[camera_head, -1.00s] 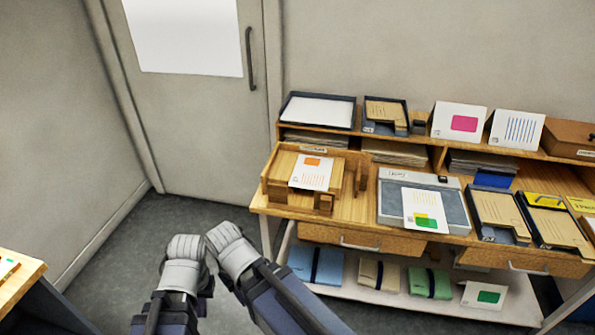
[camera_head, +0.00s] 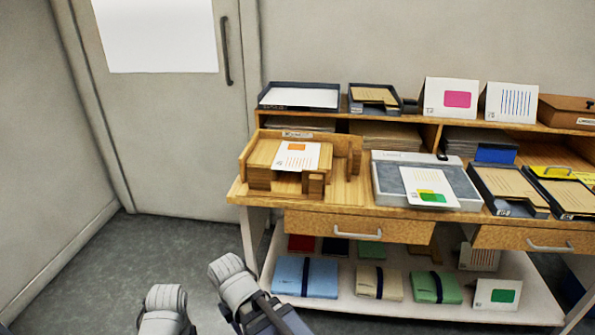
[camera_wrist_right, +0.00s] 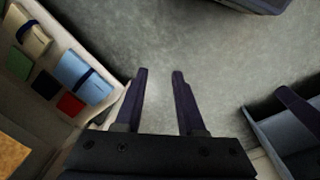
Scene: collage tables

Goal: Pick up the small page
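A small white page with an orange block and printed lines (camera_head: 297,156) lies in a wooden tray (camera_head: 258,152) at the left of the desk top. Another white page with yellow and green blocks (camera_head: 428,187) lies on a grey flat board (camera_head: 388,176) to its right. I cannot tell which one the task means. My right gripper (camera_wrist_right: 161,72) is open and empty in the right wrist view, with bare floor between and beyond its fingers. Parts of my two arms show at the bottom of the head view, away from the pages. My left gripper's fingers are not visible.
The desk (camera_head: 350,196) has drawers with handles at its front. A lower shelf (camera_head: 400,305) holds banded bundles and cards. The upper shelf carries a black tray (camera_head: 300,97) and two standing cards, one with a pink block (camera_head: 450,98). Floor at left by the door is clear.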

